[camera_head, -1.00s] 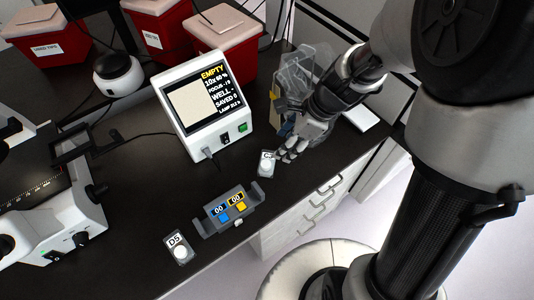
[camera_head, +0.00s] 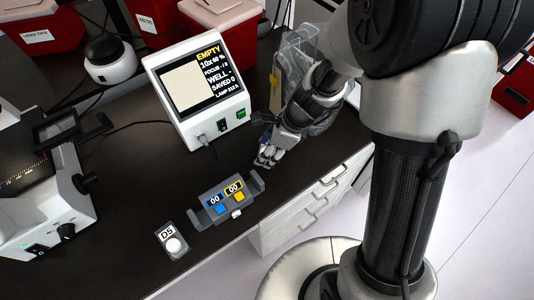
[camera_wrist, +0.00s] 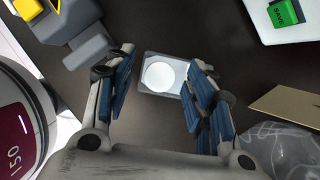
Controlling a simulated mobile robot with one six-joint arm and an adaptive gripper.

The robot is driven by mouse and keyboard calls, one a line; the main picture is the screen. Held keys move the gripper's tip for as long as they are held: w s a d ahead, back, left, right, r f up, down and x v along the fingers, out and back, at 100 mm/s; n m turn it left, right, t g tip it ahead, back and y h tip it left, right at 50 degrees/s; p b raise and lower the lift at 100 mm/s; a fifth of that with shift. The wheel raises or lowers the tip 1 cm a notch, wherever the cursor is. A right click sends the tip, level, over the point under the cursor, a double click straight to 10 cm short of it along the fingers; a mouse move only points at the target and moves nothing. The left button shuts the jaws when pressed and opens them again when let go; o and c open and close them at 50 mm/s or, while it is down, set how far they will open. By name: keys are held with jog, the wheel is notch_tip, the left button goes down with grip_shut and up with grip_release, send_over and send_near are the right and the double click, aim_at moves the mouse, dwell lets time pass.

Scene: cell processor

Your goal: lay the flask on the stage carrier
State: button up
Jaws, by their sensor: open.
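A small, pale, flat flask with a round white cap (camera_wrist: 160,76) lies on the dark bench between my open fingers in the wrist view. No hold on it shows. My gripper (camera_wrist: 163,62) is open, with blue-padded fingers on both sides of the flask. In the head view my gripper (camera_head: 267,157) is low over the bench and hides this flask. A second flask labelled D5 (camera_head: 172,240) lies near the bench's front edge. The microscope (camera_head: 45,205) stands at the left, partly cut off; I cannot make out a stage carrier on it.
A grey counter with two displays (camera_head: 228,200) stands between the D5 flask and my gripper; its corner shows in the wrist view (camera_wrist: 88,45). A white screen unit reading EMPTY (camera_head: 198,92) stands behind. A clear bag (camera_wrist: 275,150) lies close at right.

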jog(key=shift+r, duration=0.1)
grip_shut()
dwell(0.5)
jog(key=shift+r, duration=0.15)
